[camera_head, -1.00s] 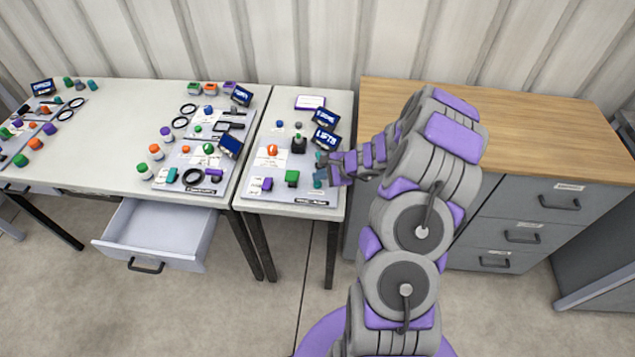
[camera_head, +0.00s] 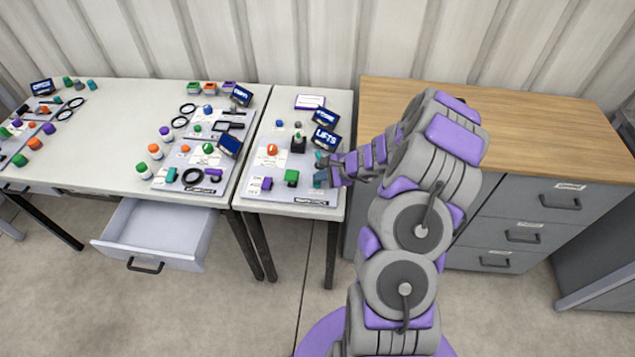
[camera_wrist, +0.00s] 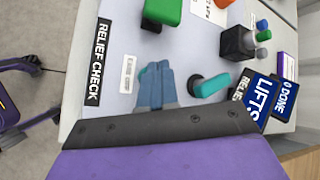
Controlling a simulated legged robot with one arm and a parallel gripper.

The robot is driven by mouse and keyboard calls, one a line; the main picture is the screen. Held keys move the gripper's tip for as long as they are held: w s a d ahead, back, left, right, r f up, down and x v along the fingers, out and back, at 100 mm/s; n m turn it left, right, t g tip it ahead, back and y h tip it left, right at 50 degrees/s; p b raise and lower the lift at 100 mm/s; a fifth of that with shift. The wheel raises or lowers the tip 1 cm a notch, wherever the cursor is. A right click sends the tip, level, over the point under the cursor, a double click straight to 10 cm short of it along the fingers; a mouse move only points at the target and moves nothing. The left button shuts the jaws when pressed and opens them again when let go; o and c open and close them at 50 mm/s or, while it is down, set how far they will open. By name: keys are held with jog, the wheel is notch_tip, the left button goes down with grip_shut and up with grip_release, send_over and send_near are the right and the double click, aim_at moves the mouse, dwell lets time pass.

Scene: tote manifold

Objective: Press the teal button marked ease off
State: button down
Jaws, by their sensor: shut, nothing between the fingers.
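My gripper (camera_wrist: 155,70) is shut, its blue-grey fingers together over the panel labelled "RELIEF CHECK". In the head view its fingertips (camera_head: 320,179) are at the panel's right front part. A teal control (camera_wrist: 210,86) with a rounded handle and dark round base stands just right of the fingers in the wrist view, apart from them; it also shows in the head view (camera_head: 319,157). A small white label (camera_wrist: 128,73) lies left of the fingers, too small to read. The panel right under the fingers is hidden, so I cannot tell whether a teal button is there or whether they touch it.
A green control (camera_wrist: 163,10) and a black box-shaped control (camera_wrist: 237,43) stand on the same panel. Tilted screens, one reading "LIFTS" (camera_wrist: 262,94), stand close right of the teal control. A wood-topped cabinet (camera_head: 540,125) is right of the table; an open drawer (camera_head: 160,232) is at left.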

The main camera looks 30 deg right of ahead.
aim_at(319, 184)
jog(key=shift+f+b, duration=0.3)
jog(key=shift+f, duration=0.15)
dwell(0.7)
jog(key=shift+r, duration=0.1)
jog(key=shift+a+r+p, duration=0.2)
jog(key=shift+r+p, duration=0.5)
jog(key=shift+r, duration=0.15)
notch_tip(319, 184, up, 5)
jog(key=p, duration=0.4)
dwell(0.3)
dwell(0.7)
